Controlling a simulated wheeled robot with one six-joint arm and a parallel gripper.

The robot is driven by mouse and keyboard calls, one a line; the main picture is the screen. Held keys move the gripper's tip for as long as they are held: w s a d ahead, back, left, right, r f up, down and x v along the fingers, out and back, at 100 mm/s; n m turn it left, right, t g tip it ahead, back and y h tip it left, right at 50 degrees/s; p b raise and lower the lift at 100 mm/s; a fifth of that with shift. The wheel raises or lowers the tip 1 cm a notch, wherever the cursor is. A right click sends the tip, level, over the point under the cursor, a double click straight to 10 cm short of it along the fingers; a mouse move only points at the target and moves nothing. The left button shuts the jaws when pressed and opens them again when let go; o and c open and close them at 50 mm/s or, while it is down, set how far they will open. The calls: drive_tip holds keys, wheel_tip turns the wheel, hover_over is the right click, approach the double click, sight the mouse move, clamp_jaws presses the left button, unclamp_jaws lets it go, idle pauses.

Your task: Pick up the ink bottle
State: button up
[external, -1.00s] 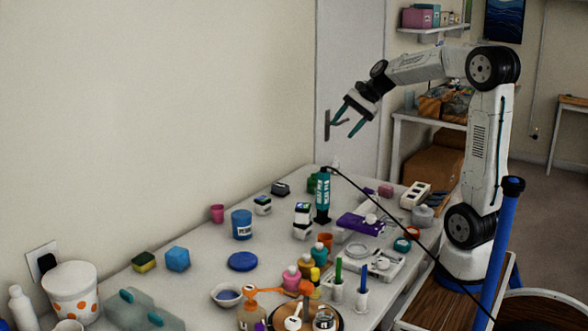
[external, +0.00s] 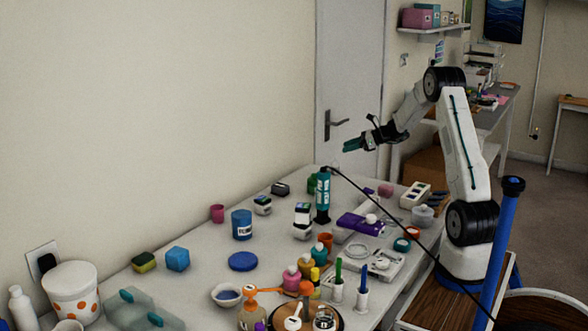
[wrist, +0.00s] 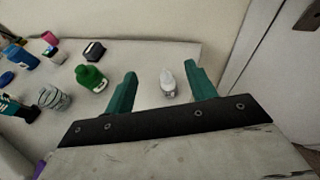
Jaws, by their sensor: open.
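My gripper (external: 348,146) is open and empty, above the far end of the table and well clear of it. In the wrist view its two teal fingers (wrist: 160,70) are apart. Between their tips, farther down on the table, shows a small pale bottle (wrist: 168,82). A green bottle (wrist: 90,77) stands left of the fingers. Small coloured bottles, a pink one (external: 291,281) and an orange one (external: 305,268) among them, stand at the near right of the table. No label is readable, so I cannot tell which is the ink bottle.
A teal tool (external: 323,197) with a black cable stands upright on the table. The wall and door (external: 345,90) are close behind the table's far end.

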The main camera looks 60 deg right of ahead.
sight(339, 164)
wheel_tip(339, 164, down, 7)
drive_tip(key=shift+w+r, duration=0.1)
drive_tip(key=shift+r, duration=0.1)
drive_tip(key=x, duration=0.7)
drive_tip(key=shift+w+f, duration=0.25)
drive_tip(key=shift+f, duration=0.05)
drive_tip(key=c, duration=1.1)
